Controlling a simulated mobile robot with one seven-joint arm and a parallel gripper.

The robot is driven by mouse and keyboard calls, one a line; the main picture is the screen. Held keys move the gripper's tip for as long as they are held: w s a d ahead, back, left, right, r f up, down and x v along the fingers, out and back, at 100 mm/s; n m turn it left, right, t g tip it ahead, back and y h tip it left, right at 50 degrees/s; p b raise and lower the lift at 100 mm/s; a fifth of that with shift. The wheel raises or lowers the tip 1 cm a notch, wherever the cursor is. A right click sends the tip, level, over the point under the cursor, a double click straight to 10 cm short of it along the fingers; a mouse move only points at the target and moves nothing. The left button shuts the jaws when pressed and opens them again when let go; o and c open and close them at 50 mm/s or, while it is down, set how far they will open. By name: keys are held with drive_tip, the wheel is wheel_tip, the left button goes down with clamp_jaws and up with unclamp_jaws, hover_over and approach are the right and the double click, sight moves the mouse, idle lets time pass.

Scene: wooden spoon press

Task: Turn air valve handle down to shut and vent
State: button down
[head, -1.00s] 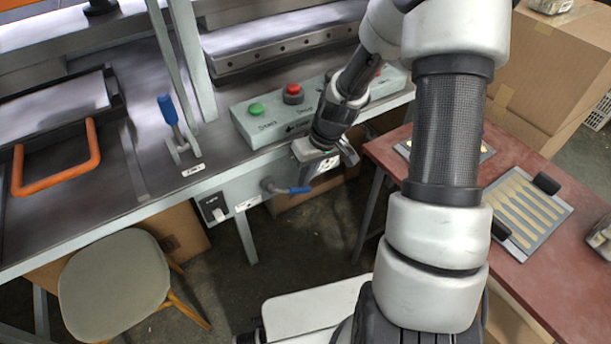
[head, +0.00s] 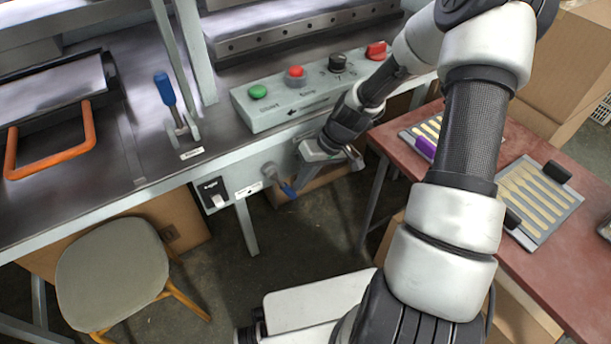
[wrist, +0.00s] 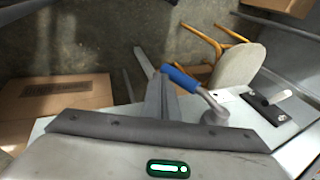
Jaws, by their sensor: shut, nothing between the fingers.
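The air valve (head: 269,171) is on the bench's front rail, and its blue-gripped handle (head: 288,190) slants down to the right. In the wrist view the blue handle (wrist: 180,77) runs up and left from the grey valve body (wrist: 215,114). My gripper (head: 318,156) is just right of the handle in the head view, shut and empty. In the wrist view its narrow grey fingers (wrist: 162,98) are beside the blue grip; whether they touch it I cannot tell.
A control box (head: 310,98) with several buttons sits on the bench above the valve. A black switch plate (head: 213,195) is left of it. A stool (head: 112,280) stands at lower left. A red table (head: 545,270) with trays is on the right.

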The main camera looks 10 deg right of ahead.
sight(293, 191)
drive_tip(key=shift+s+a+f+b, duration=0.2)
drive_tip(key=shift+a+f+b, duration=0.05)
drive_tip(key=shift+a+f, duration=0.4)
drive_tip(key=shift+s+a+f+b, duration=0.2)
drive_tip(key=shift+a+f, duration=0.35)
drive_tip(key=shift+a, duration=0.1)
drive_tip(key=p+v, duration=0.4)
drive_tip(key=v, duration=1.3)
drive_tip(key=shift+r+p, duration=0.2)
drive_tip(key=shift+p, duration=0.2)
